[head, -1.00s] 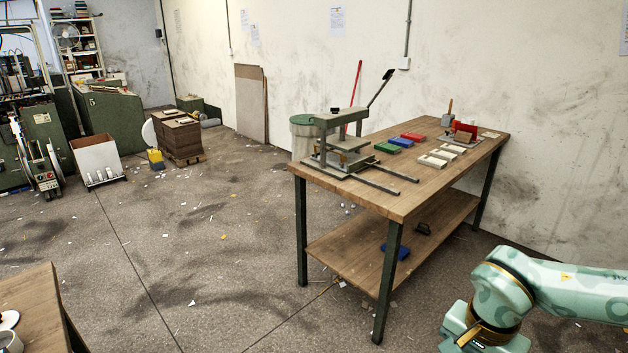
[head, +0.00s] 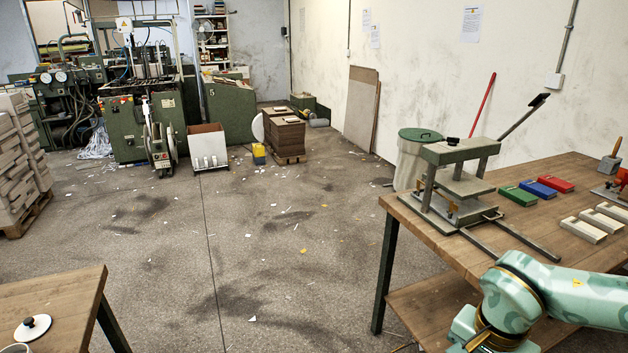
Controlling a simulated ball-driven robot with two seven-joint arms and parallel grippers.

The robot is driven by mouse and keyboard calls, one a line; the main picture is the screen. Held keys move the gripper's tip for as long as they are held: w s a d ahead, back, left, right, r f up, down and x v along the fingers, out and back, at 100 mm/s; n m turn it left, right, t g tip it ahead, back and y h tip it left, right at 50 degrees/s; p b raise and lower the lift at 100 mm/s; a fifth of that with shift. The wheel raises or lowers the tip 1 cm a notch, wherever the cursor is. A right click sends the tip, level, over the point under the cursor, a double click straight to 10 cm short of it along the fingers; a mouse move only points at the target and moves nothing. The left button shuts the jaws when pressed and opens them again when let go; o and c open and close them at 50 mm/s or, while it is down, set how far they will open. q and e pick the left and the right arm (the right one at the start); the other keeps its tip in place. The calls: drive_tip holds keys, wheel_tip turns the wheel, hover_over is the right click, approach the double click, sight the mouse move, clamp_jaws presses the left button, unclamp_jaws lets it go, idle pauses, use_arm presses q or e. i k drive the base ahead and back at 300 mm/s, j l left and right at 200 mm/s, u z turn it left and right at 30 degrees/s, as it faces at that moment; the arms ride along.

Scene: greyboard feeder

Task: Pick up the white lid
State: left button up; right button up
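The white lid (head: 33,328) is a round disc with a dark knob on top. It lies flat on the wooden table (head: 75,302) at the lower left of the head view. The rim of a round vessel (head: 17,348) shows just in front of it, cut off by the bottom edge. My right arm comes in from the lower right, but its gripper is outside the picture. My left arm and gripper are not in view.
A wooden workbench (head: 408,212) on the right carries a metal press (head: 452,185), coloured blocks (head: 540,188) and pale trays (head: 590,228). Open littered floor (head: 200,240) lies between the tables. Stacked grey boards (head: 15,165) stand at the far left.

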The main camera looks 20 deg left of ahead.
sight(33, 328)
drive_tip(key=i+j+u, duration=0.1)
drive_tip(key=i+u, duration=0.2)
drive_tip(key=u, duration=0.2)
drive_tip(key=i+u, duration=0.25)
drive_tip(key=u, duration=0.2)
drive_tip(key=i+l+u, duration=0.1)
drive_tip(key=i+u, duration=0.2)
drive_tip(key=u, duration=0.2)
drive_tip(key=i+l+u, duration=0.2)
drive_tip(key=u, duration=0.25)
drive_tip(key=i+u, duration=0.25)
drive_tip(key=u, duration=0.2)
drive_tip(key=i+l+u, duration=0.2)
drive_tip(key=u, duration=0.25)
drive_tip(key=i+l+u, duration=0.2)
drive_tip(key=u, duration=0.25)
drive_tip(key=i+l+u, duration=0.2)
drive_tip(key=l+u, duration=0.25)
drive_tip(key=i+l+u, duration=0.1)
drive_tip(key=u, duration=0.4)
drive_tip(key=l+u, duration=0.7)
drive_tip(key=i+l, duration=0.05)
drive_tip(key=l, duration=0.05)
